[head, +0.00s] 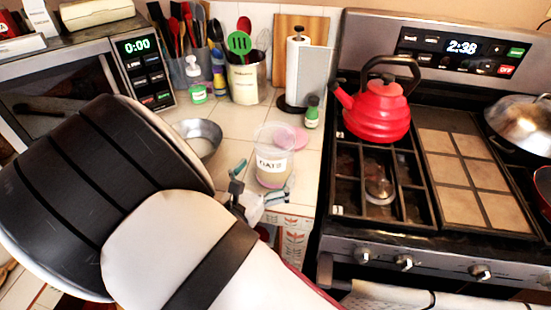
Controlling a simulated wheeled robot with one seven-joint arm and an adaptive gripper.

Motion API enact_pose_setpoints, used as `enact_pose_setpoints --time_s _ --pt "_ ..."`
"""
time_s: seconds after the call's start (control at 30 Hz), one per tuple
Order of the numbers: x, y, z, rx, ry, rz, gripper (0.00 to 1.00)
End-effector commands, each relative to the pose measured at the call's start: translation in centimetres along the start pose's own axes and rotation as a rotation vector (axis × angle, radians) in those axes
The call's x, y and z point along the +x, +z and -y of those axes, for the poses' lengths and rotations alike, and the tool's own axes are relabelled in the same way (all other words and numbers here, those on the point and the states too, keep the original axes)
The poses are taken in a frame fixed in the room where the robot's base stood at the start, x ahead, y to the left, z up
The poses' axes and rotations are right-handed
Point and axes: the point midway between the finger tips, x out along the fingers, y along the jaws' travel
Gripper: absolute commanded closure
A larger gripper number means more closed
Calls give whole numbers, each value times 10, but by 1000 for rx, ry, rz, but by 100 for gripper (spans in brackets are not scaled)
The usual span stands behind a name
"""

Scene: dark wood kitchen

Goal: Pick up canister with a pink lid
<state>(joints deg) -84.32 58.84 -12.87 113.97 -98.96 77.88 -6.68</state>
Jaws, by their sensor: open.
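A clear canister with an OATS label (272,165) stands near the front edge of the tiled counter, left of the stove. A pink round lid (293,138) shows at its upper right; I cannot tell whether it rests on the canister or lies behind it. My gripper (257,182) is open, with teal fingertips. One finger is left of the canister and the other is by its lower front. I cannot tell whether they touch it. My arm covers much of the lower left of the view.
A metal bowl (202,137) sits left of the canister. A green-capped bottle (312,112) and a paper towel holder (297,75) stand behind it. The stove (345,215), with a red kettle (377,112), is to the right. A microwave (148,72) is at left.

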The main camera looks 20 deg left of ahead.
Motion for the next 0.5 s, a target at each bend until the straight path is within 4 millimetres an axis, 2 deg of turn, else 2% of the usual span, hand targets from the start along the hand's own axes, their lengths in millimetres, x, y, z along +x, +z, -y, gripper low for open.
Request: enact_pose_setpoints --time_s 0.17,0.37,0.5 --pt "16 -4 -1 1 -3 0 0" --pt "45 -6 -2 1 -3 0 0" --pt "52 -5 -3 0 0 0 0"
